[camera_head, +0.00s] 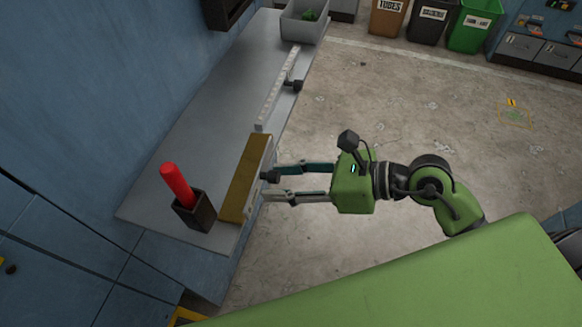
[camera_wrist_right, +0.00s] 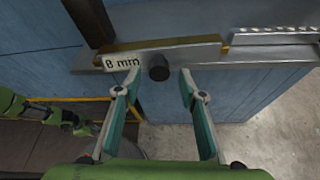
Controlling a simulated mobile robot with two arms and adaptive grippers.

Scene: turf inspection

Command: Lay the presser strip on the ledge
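A brass-coloured bar (camera_head: 246,178) with a black knob (camera_wrist_right: 158,68) lies along the front edge of the grey ledge (camera_head: 190,128). It looks like the presser strip, though no writing names it. A white "8 mm" label (camera_wrist_right: 122,62) shows beside the knob. My right gripper (camera_head: 268,187) is at the bar's front side with its fingers apart. In the right wrist view my right gripper (camera_wrist_right: 158,93) is open and empty, with the knob just beyond and between its fingertips. I cannot see any finger touching the knob. My left gripper is not in view.
A pale strip with holes (camera_head: 272,100) and a black knob (camera_head: 296,85) lie farther along the ledge edge. A dark cup (camera_head: 196,212) with a red stick (camera_head: 176,184) stands near the bar. A grey bin (camera_head: 303,25) stands at the far end. The ledge's middle is clear.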

